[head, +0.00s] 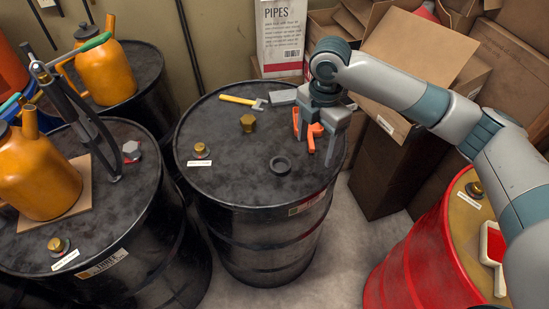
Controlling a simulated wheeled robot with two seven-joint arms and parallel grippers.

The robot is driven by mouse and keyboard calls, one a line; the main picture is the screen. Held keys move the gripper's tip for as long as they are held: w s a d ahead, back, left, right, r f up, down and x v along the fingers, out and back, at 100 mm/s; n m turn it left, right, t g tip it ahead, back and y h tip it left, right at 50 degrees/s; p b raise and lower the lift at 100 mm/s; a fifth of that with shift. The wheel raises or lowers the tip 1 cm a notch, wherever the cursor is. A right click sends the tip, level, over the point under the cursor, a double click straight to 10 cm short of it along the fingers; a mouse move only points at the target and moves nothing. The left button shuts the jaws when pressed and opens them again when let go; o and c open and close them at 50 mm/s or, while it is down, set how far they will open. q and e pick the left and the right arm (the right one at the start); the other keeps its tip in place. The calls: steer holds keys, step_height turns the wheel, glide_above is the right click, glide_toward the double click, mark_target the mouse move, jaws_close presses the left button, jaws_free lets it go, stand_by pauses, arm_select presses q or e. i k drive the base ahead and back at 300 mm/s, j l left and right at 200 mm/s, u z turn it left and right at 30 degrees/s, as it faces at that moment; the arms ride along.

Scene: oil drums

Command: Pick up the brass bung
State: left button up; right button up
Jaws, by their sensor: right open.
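A brass bung (248,122), hexagonal and loose, sits on the dark top of the middle black drum (228,175), near its centre. My right gripper (314,138) is open over the right side of that drum top, to the right of the bung and apart from it. An orange-red object (311,128) shows at its fingers; I cannot tell how far below them it lies. Another brass fitting (200,150) sits at the drum's left edge above a small white label. My left gripper is not in view.
Black drums with orange cans (104,70) and a pump stand left. A red drum (400,262) stands at the lower right. Cardboard boxes (415,45) fill the back right.

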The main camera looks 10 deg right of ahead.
mark_target(248, 122)
steer(key=i+j+z, duration=0.45)
steer(key=i+j, duration=0.15)
steer(key=j, duration=0.25)
